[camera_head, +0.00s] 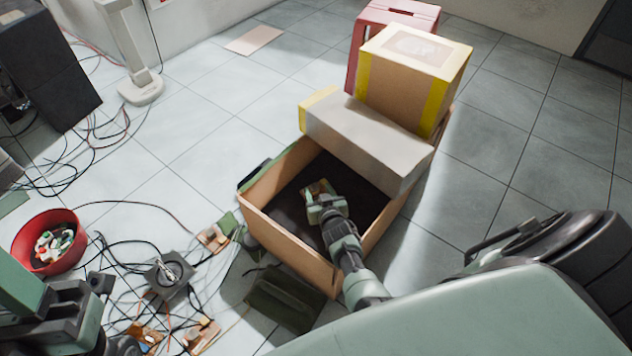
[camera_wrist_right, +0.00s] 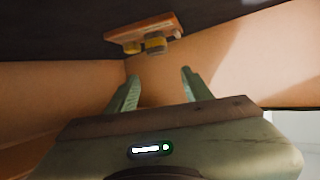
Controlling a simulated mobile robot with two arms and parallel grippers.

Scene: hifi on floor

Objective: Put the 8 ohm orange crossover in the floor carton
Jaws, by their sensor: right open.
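The floor carton (camera_head: 290,257) stands open in the head view, with brown walls and a dark inside. My right gripper (camera_head: 322,200) reaches into it. In the right wrist view its two fingers (camera_wrist_right: 160,88) are apart with nothing between them. An orange crossover board (camera_wrist_right: 145,28) with yellowish parts is beyond the fingertips, against the dark inside of the carton; it also shows at the gripper's tip in the head view (camera_head: 318,187). No ohm marking is readable. Dark parts of my left arm show at the lower left; its fingers cannot be made out.
Orange-brown boards (camera_head: 213,238) (camera_head: 201,334), cables and a red bowl (camera_head: 52,262) of small parts lie to the left. A dark green object (camera_head: 285,298) lies by the carton's front. The floor at right is clear.

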